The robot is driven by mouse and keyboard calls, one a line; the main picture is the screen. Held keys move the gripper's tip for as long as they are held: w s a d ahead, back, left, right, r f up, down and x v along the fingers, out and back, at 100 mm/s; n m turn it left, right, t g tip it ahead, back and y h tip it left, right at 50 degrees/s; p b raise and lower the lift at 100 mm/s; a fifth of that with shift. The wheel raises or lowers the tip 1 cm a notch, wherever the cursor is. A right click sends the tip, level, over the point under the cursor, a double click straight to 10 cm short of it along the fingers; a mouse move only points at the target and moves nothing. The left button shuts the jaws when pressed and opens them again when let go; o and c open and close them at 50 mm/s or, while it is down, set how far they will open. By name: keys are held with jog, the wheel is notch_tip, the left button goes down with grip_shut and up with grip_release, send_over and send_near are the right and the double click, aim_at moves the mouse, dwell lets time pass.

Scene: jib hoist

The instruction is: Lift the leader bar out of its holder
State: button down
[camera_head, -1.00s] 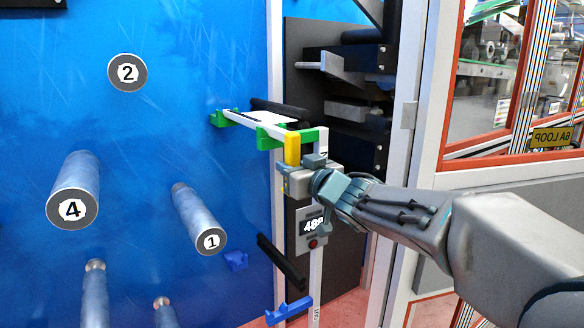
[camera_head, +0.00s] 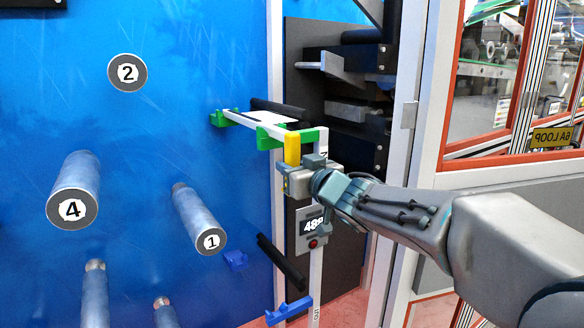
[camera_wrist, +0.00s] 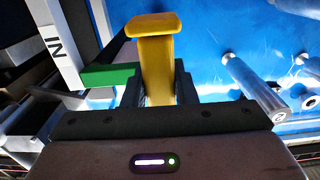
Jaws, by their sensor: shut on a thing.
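The leader bar (camera_head: 248,121) is a pale bar with an upright yellow handle (camera_head: 292,149) at its near end. It lies across green holder brackets, one at the far end (camera_head: 222,118) and one near the handle (camera_head: 270,137). No gap between bar and brackets is clear. My gripper (camera_head: 294,170) is at the handle's lower part. In the wrist view, the yellow handle (camera_wrist: 156,62) stands between the two dark fingers of my gripper (camera_wrist: 157,88), which is shut on it. A green bracket (camera_wrist: 108,75) is just left of the fingers. The handle's lower end is hidden.
Grey rollers, including number 1 (camera_head: 198,218) and number 4 (camera_head: 76,185), stick out of the blue panel (camera_head: 180,90). A blue bracket (camera_head: 289,311) is below.

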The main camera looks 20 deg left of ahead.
aim_at(292, 133)
jog(key=shift+r+p, duration=3.85)
jog(key=shift+r, duration=0.05)
jog(key=shift+f, duration=0.1)
